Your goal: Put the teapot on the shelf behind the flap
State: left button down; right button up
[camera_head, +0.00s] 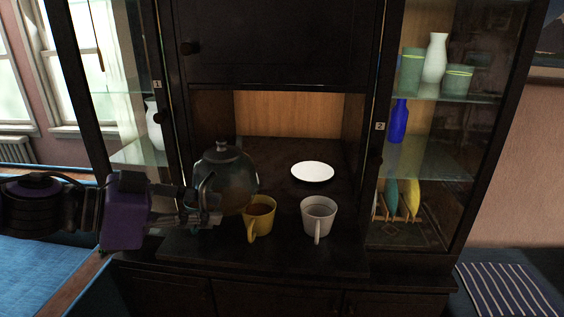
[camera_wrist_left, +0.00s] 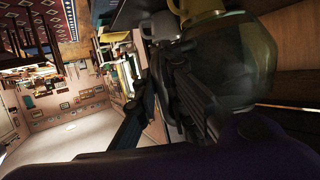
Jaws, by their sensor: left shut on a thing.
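The dark, glassy round teapot (camera_head: 234,181) with a lidded top is at the left of the cabinet's open middle niche. My left gripper (camera_head: 207,208) is shut on its handle, at the teapot's left side. In the left wrist view the teapot (camera_wrist_left: 240,62) is close beside my gripper fingers (camera_wrist_left: 170,95). The niche's dark shelf (camera_head: 270,155) lies behind, with a wooden back panel. A dark board, seemingly the lowered flap (camera_head: 275,257), juts out in front of it. I cannot tell whether the teapot touches the surface below. My right gripper is not in view.
A yellow mug (camera_head: 262,212) stands just right of the teapot, and a white mug (camera_head: 319,215) farther right. A white saucer (camera_head: 312,172) lies behind them. Glass-fronted side cases hold vases (camera_head: 434,58). The niche's back left looks clear.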

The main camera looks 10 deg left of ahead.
aim_at(263, 163)
jog(key=i, duration=1.3)
